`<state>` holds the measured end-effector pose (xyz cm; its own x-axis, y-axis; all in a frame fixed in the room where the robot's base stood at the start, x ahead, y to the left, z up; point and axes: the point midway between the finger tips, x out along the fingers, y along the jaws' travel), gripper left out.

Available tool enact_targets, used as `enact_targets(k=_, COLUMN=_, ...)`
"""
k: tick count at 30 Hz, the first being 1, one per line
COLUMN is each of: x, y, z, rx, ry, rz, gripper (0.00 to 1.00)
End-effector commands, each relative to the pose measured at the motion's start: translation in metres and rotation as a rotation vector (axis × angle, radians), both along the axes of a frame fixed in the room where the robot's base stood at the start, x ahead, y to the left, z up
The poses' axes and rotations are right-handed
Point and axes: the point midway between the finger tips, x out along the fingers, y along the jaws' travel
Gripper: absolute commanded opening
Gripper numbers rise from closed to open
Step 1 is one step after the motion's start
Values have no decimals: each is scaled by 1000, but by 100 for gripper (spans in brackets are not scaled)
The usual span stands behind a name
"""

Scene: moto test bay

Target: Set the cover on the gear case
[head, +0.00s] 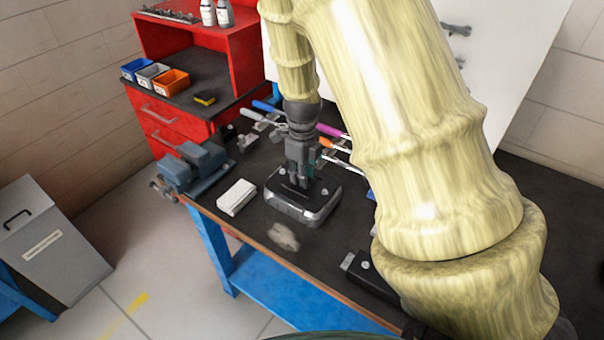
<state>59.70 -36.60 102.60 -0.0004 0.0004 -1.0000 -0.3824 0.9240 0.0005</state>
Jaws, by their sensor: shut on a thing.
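The gear case (291,213), a low box with a shiny silver body, stands on the dark bench top near its front edge. A dark, flat piece that looks like the cover (278,186) is at its top. My gripper (300,184) points down over the middle of the case and is shut on this dark piece. The fingertips and the seam between cover and case are too small to make out. I cannot tell whether the cover touches the case all round or is held just above it.
A white box (237,197) stands left of the case, and a blue-grey vise (195,166) beyond it. Several coloured-handled tools (330,131) lie behind. A pale patch (284,236) is in front. A black object (367,272) lies front right. A red cabinet (180,130) stands at back left.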

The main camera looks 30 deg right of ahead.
Motion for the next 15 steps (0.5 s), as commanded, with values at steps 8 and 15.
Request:
enact_targets(k=8, x=0, y=0, z=-3, rx=-1, ry=-1, rz=0, gripper=0)
enact_targets(k=15, x=0, y=0, z=-5, rx=-1, ry=-1, rz=0, gripper=0)
